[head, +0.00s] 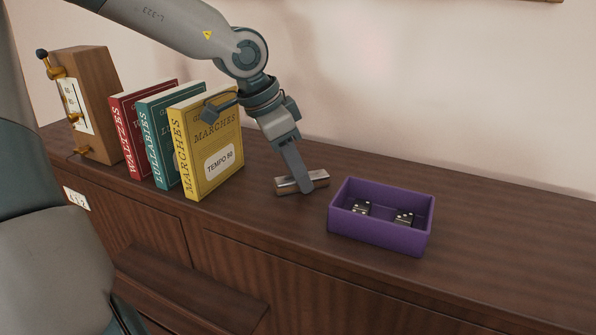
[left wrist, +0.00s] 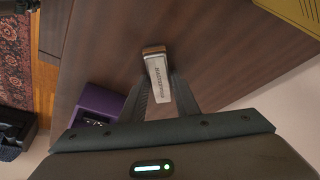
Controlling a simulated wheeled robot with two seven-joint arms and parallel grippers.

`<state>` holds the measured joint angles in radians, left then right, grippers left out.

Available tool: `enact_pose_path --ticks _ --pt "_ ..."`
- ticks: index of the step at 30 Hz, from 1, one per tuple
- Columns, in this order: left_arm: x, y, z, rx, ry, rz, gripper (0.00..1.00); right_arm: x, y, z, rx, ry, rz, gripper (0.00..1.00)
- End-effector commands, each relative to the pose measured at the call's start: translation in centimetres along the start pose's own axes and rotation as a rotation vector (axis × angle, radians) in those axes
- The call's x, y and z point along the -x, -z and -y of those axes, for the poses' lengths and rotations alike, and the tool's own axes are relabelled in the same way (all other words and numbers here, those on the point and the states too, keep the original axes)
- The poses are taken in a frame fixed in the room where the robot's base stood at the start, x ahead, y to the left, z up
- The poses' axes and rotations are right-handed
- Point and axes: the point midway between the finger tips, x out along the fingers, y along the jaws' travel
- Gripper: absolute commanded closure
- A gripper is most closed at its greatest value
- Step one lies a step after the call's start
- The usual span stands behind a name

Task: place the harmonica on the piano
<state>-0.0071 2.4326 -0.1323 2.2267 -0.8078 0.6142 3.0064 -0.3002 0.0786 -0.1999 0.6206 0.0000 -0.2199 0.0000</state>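The harmonica (head: 318,180) is a small silver and brown bar at the piano's top (head: 480,225), between the yellow book and the purple box. I cannot tell whether it rests on the wood or is just above it. My left gripper (head: 298,178) reaches down to it from above, one finger crossing in front of it. In the left wrist view, the harmonica (left wrist: 157,72) lies between the two fingers (left wrist: 159,85), which appear closed against its sides. My right gripper is not in view.
A purple box (head: 380,235) with two dark dice stands right of the harmonica. Yellow (head: 215,150), teal (head: 160,140) and red (head: 128,130) books stand upright at left, beside a wooden metronome (head: 95,100). The top's right side is clear. A wall stands behind.

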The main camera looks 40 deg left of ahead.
Motion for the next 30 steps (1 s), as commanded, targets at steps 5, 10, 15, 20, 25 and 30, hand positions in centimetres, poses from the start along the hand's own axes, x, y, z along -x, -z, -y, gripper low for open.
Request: enact_pose_path --ticks 5,10,15,20,25,30 --pt "0.0 0.0 0.0 0.0 0.0 0.0 0.58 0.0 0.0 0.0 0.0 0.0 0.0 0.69" --pt "0.1 0.0 0.0 0.0 0.0 0.0 0.58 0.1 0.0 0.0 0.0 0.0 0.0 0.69" --pt "0.3 0.1 0.0 0.0 0.001 0.0 0.58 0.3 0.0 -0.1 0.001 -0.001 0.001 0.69" --pt "1.4 0.1 0.1 0.001 0.004 -0.002 0.58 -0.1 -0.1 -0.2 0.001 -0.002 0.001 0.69" --pt "3.5 0.1 0.1 0.0 0.003 -0.004 0.58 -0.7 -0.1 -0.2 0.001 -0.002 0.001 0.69" --pt "6.5 0.1 0.1 0.0 0.004 -0.004 0.58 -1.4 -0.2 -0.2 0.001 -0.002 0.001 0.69"
